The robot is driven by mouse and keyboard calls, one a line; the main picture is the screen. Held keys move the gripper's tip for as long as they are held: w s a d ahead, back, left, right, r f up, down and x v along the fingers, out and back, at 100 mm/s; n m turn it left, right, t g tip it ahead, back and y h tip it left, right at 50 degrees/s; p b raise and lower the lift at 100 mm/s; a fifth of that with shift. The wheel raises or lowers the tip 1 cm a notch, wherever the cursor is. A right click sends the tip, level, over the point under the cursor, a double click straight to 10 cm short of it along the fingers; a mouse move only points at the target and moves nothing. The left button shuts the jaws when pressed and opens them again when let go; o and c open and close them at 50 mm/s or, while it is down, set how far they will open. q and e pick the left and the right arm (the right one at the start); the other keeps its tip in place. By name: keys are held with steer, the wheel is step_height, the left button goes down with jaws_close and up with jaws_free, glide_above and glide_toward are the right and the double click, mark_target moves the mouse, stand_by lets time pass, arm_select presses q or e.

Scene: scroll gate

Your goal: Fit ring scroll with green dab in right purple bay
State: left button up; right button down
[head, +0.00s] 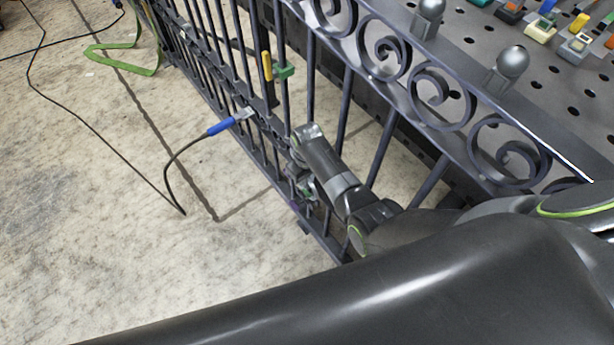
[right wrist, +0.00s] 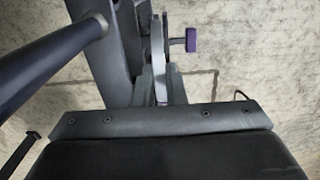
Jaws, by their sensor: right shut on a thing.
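The dark iron gate (head: 342,125) runs diagonally across the head view, with vertical bars and a top rail of scrolls. My right gripper (head: 302,188) is low against the bars, partly hidden by its own wrist. In the right wrist view my right gripper (right wrist: 160,85) is shut on a thin grey piece, the ring scroll (right wrist: 158,45), seen nearly edge-on. Its ring shape is not clear, and its green dab cannot be made out for sure. A purple block (right wrist: 191,40) stands just right of the held piece; a purple patch (head: 293,205) shows beside the gripper. My left gripper is out of view.
A perforated bench (head: 480,60) with knobs and coloured pieces lies behind the gate. A yellow-handled tool (head: 267,66) and green block (head: 285,72) are at the bars.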

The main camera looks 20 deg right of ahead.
steer(key=shift+p, duration=0.35)
stand_by(0.7)
steer(key=shift+f+b, duration=0.3)
steer(key=shift+f, duration=0.2)
stand_by(0.7)
steer(key=shift+f+b, duration=0.65)
steer(key=shift+f, duration=0.35)
stand_by(0.7)
steer(key=c, duration=1.4)
jaws_free()
